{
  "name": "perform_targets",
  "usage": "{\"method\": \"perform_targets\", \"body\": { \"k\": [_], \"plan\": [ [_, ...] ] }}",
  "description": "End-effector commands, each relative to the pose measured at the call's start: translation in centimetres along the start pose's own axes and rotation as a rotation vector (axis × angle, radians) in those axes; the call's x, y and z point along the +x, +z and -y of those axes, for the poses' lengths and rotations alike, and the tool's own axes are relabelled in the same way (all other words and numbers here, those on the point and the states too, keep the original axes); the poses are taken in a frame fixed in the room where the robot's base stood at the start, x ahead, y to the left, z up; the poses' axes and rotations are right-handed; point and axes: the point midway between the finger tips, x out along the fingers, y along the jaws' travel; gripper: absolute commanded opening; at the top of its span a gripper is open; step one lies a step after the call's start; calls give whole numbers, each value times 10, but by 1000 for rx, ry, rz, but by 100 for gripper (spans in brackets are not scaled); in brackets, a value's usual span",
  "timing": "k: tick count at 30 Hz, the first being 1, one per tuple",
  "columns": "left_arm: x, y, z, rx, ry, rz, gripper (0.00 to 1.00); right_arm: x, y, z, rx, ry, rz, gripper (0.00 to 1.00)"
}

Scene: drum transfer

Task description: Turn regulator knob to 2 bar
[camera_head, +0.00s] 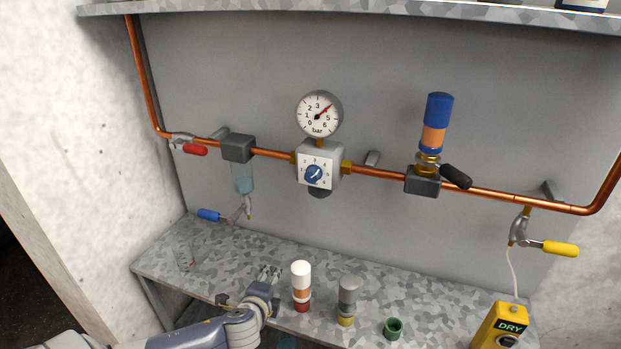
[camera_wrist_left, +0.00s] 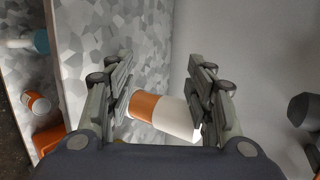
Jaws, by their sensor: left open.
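The blue regulator knob (camera_head: 314,174) sits on a white numbered dial on the grey regulator body (camera_head: 330,157), mid-pipe on the back panel. Its exact setting is too small to read. The round pressure gauge (camera_head: 319,114) above it is marked in bar, and its red needle points up and right, near 4. My left gripper (camera_head: 270,273) is low at the bench, well below and left of the knob. In the left wrist view its fingers (camera_wrist_left: 165,85) are apart, with nothing held. My right gripper is not in view.
A white, orange and red cylinder (camera_head: 301,286) stands just right of my left gripper; it also shows beyond the fingers in the wrist view (camera_wrist_left: 178,115). A grey cylinder (camera_head: 347,300), green ring (camera_head: 393,328) and yellow DRY box (camera_head: 498,325) are further right. Copper pipe (camera_head: 272,153) crosses the panel.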

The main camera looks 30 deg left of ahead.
Motion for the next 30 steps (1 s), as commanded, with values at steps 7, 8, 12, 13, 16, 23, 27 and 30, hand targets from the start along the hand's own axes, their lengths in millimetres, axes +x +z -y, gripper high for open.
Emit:
{"method": "perform_targets", "body": {
  "k": [7,8,12,13,16,23,27,30],
  "plan": [
    [-69,-9,163,452,-391,-15,49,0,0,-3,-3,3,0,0],
    [-78,-11,175,494,-428,-12,49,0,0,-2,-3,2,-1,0],
    [-115,-22,215,640,-556,-4,49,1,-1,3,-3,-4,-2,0],
    [-120,-23,220,659,-573,-2,49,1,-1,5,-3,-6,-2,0],
    [-132,-26,230,701,-611,2,49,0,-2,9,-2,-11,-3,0],
    [-124,-29,242,708,-622,8,49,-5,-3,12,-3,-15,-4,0],
    [-108,-33,254,704,-621,8,49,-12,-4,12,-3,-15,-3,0],
    [-94,-36,263,705,-621,7,49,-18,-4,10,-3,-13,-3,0]
  ]
}}
